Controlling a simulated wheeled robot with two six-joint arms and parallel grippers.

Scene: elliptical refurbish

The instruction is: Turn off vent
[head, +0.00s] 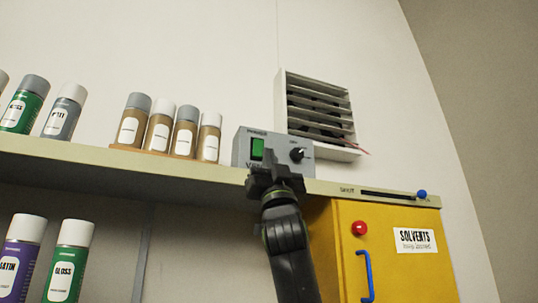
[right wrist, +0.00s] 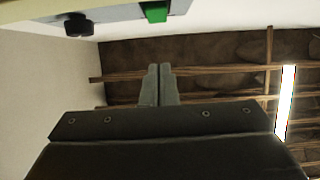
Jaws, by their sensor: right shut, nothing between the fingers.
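The vent (head: 318,112), a louvred white box, is on the wall above the shelf, with its slats visible and a thin red strip at its lower right. Below it on the shelf stands a grey control box (head: 243,149) with a green switch (head: 257,149) and a black knob (head: 297,154). In the right wrist view the green switch (right wrist: 155,12) and black knob (right wrist: 78,25) show at the top edge. My right gripper (head: 270,174) is shut and empty, just below and in front of the box, covering part of its lower face. My left gripper is out of view.
Several spray cans (head: 160,128) stand along the shelf (head: 80,152) to the left, with more below. A yellow solvents cabinet (head: 390,268) with a red button (head: 359,228) and blue handle (head: 365,275) is at lower right. A slider with a blue knob (head: 421,194) is above it.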

